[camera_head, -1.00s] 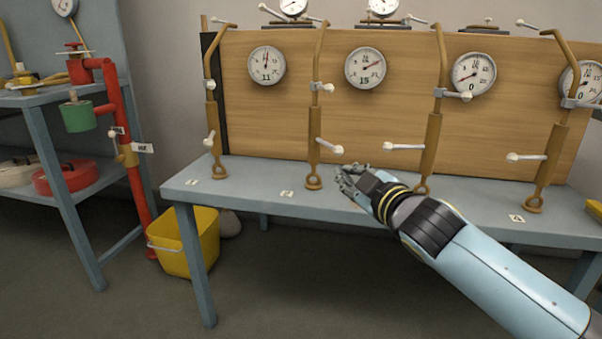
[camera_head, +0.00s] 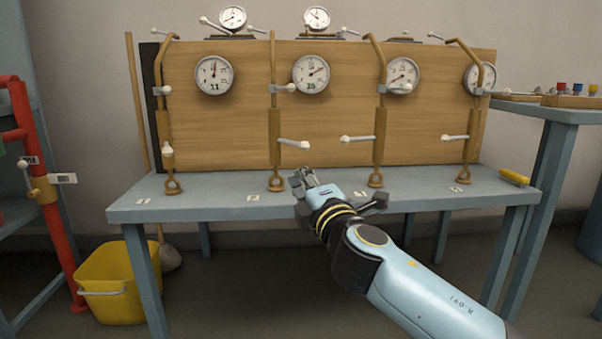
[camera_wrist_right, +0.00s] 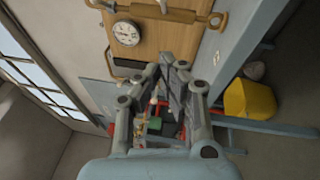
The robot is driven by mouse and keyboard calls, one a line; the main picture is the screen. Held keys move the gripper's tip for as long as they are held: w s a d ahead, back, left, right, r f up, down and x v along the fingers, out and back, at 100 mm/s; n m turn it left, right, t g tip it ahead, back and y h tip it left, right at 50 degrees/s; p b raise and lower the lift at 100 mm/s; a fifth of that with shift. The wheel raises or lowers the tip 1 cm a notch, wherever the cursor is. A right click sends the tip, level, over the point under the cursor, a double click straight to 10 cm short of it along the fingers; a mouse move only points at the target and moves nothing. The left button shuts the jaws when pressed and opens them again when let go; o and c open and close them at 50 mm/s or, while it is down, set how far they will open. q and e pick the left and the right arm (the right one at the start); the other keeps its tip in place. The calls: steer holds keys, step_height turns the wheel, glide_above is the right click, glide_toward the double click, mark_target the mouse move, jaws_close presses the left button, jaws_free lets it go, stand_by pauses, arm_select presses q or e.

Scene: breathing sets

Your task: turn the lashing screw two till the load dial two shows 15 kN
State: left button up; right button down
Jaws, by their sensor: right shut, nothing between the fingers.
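Lashing screw two (camera_head: 275,135) is the second upright brown turnbuckle from the left. Its white-knobbed lever (camera_head: 293,143) points right. Load dial two (camera_head: 311,74) is a round white gauge on the board beside the screw's top. Its needle points to the upper right; the small number below looks like 20 but is too blurred to be sure. My right gripper (camera_head: 303,179) is shut and empty, just right of the screw's foot and below the lever, apart from it. The wrist view shows its fingers (camera_wrist_right: 172,72) close together. My left gripper is out of view.
Similar screws stand left (camera_head: 165,130) and right (camera_head: 380,135), with the third screw's lever (camera_head: 357,138) reaching towards screw two. The bench front (camera_head: 220,208) is mostly clear. A yellow bucket (camera_head: 110,275) stands below left; a yellow-handled tool (camera_head: 514,177) lies far right.

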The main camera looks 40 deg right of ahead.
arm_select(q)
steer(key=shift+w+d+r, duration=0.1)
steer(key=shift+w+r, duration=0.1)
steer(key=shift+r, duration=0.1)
arm_select(e)
steer(key=s+d+x, duration=0.1)
steer(key=d+x, duration=0.1)
steer(key=x, duration=0.9)
steer(key=shift+w+d, duration=0.25)
steer(key=shift+d, duration=0.15)
steer(key=shift+r, duration=0.15)
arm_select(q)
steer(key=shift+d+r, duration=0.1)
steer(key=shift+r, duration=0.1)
arm_select(e)
steer(key=shift+w+d+r, duration=0.15)
steer(key=shift+d, duration=0.5)
arm_select(q)
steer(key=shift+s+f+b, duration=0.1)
steer(key=shift+b, duration=0.2)
arm_select(e)
steer(key=shift+a, duration=0.1)
